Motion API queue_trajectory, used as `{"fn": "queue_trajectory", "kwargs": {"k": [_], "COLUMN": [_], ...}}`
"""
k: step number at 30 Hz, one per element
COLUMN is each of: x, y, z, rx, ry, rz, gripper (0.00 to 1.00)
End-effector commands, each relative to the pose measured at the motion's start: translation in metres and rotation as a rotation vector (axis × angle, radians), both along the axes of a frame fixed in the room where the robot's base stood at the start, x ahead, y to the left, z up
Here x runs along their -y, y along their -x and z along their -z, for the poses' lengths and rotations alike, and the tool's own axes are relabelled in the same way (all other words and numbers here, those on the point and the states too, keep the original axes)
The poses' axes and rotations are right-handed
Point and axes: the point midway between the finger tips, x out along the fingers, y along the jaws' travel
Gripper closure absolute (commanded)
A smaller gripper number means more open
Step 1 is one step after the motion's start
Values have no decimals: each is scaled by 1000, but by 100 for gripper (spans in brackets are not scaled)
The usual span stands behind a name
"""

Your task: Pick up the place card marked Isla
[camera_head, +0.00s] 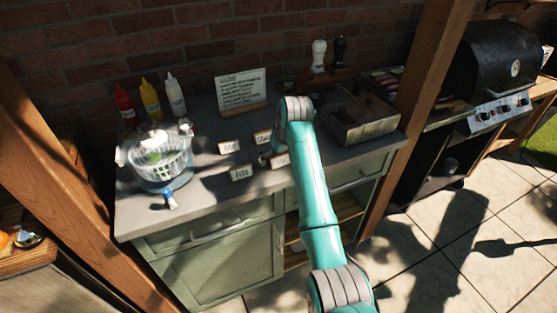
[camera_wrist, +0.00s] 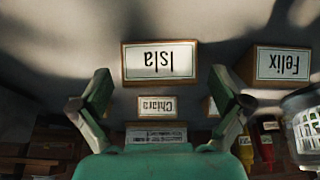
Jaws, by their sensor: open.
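The Isla place card (camera_wrist: 160,62), a white card with black writing in a wooden frame, stands upside down in the wrist view, in front of my gripper. My gripper (camera_wrist: 160,84) is open and empty, with one finger on each side of the card's lower part in the picture. In the head view the Isla card (camera_head: 279,160) is partly covered by my gripper (camera_head: 266,157). The Felix card (camera_wrist: 282,65) stands to its right in the wrist view. The Chiara card (camera_wrist: 156,105) is farther back, and another card (camera_wrist: 212,107) is mostly hidden by a finger.
On the grey counter (camera_head: 205,195) are a salad spinner (camera_head: 160,160), a blue-handled tool (camera_head: 170,200) and several sauce bottles (camera_head: 150,100) at the left. A menu board (camera_head: 242,90) stands at the back. A tray (camera_head: 362,120) is to the right of my arm.

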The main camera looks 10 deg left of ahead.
Motion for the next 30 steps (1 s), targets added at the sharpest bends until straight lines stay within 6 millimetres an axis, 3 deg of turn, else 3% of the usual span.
{"fn": "queue_trajectory", "kwargs": {"k": [7, 14, 24, 30], "x": [0, 0, 0, 0], "y": [-1, -1, -1, -1], "z": [1, 1, -1, -27], "rx": [0, 0, 1, 4], "ry": [0, 0, 0, -2], "rz": [0, 0, 0, 0], "gripper": [0, 57, 57, 57]}}
